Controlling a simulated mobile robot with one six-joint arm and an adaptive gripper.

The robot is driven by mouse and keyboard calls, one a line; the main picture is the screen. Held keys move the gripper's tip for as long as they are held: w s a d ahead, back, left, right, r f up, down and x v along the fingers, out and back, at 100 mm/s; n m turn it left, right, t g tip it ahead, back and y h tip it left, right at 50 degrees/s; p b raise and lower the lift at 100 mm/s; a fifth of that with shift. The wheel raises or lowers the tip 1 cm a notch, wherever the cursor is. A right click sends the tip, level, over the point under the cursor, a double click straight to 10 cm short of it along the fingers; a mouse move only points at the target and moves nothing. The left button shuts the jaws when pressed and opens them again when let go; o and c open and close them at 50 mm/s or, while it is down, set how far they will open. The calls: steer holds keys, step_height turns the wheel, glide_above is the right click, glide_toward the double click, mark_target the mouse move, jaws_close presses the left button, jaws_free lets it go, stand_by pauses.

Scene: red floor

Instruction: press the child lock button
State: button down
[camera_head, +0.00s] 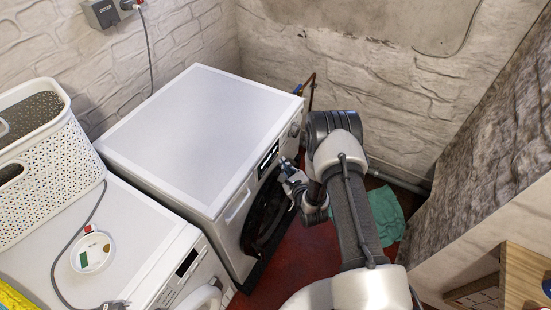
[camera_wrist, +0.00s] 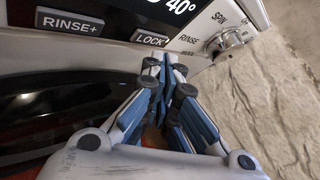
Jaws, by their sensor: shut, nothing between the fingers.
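The washing machine (camera_head: 195,130) is white with a dark round door and a dark display on its front panel. In the wrist view its panel shows a button labelled LOCK (camera_wrist: 151,39), with a RINSE+ button (camera_wrist: 69,23) to its left. My gripper (camera_wrist: 166,62) is shut and empty, its fingertips just below and slightly right of the LOCK label. I cannot tell whether the tips touch the panel. In the head view my gripper (camera_head: 286,168) is at the machine's front, near the display.
A silver knob (camera_wrist: 224,41) is on the panel to the right. A second white machine (camera_head: 130,240) stands at the left, bearing a white basket (camera_head: 45,165) and a cable. A green cloth (camera_head: 385,215) lies on the red floor. Stone walls close the back and right.

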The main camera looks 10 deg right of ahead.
stand_by(0.3)
steer(key=shift+w+a, duration=0.25)
steer(key=shift+a, duration=0.1)
steer(key=shift+w+a+b, duration=0.25)
steer(key=shift+a+b, duration=0.05)
steer(key=shift+b, duration=0.1)
stand_by(0.5)
stand_by(0.4)
steer(key=shift+s+d, duration=0.5)
steer(key=shift+d, duration=0.15)
steer(key=shift+d, duration=0.1)
steer(key=s+d, duration=0.1)
steer(key=d, duration=0.1)
steer(key=s+d, duration=0.1)
steer(key=s, duration=0.1)
steer(key=shift+d, duration=0.4)
steer(key=shift+w+r, duration=0.1)
stand_by(0.4)
